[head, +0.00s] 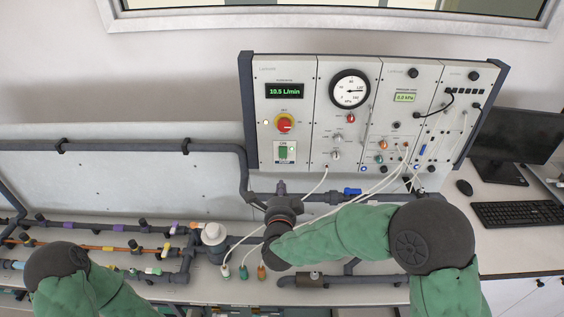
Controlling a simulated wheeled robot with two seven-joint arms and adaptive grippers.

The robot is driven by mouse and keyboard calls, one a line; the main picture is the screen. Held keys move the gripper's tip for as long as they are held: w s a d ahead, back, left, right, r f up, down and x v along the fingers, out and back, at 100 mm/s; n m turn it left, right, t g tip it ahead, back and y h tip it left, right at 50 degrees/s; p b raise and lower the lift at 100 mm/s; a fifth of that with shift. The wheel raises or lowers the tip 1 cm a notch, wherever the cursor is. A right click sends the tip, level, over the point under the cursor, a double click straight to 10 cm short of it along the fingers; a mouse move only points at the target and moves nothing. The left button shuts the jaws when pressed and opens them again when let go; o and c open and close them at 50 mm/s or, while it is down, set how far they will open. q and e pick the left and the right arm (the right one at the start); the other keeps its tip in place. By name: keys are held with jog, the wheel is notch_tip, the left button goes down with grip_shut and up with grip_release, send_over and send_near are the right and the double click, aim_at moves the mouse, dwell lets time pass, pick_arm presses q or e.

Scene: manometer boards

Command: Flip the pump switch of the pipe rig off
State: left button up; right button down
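The pump rig's control panel (297,95) stands upright at the back of the bench. At its lower left is a white plate with a green switch (283,152), which looks like the pump switch; its lettering is too small to read.
A round gauge (349,89) and several knobs fill the panel's middle. White tubes (378,186) hang across in front of the panel's lower part. Dark pipes (110,147) run along the bench. A monitor and keyboard (517,213) stand at right.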

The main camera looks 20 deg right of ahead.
aim_at(282, 158)
pick_arm(q)
jog(key=shift+r+p, duration=0.5)
pick_arm(e)
jog(key=x, duration=1.4)
jog(key=shift+f, duration=0.1)
jog(key=b, duration=0.3)
jog(key=shift+w+d+f+t, duration=0.1)
jog(key=shift+w+f+t, duration=0.15)
jog(key=shift+f+t, duration=0.05)
pick_arm(q)
notch_tip(282, 158, down, 3)
jog(key=shift+r, duration=0.2)
pick_arm(e)
jog(key=shift+r, duration=0.25)
pick_arm(q)
jog(key=shift+f, duration=0.1)
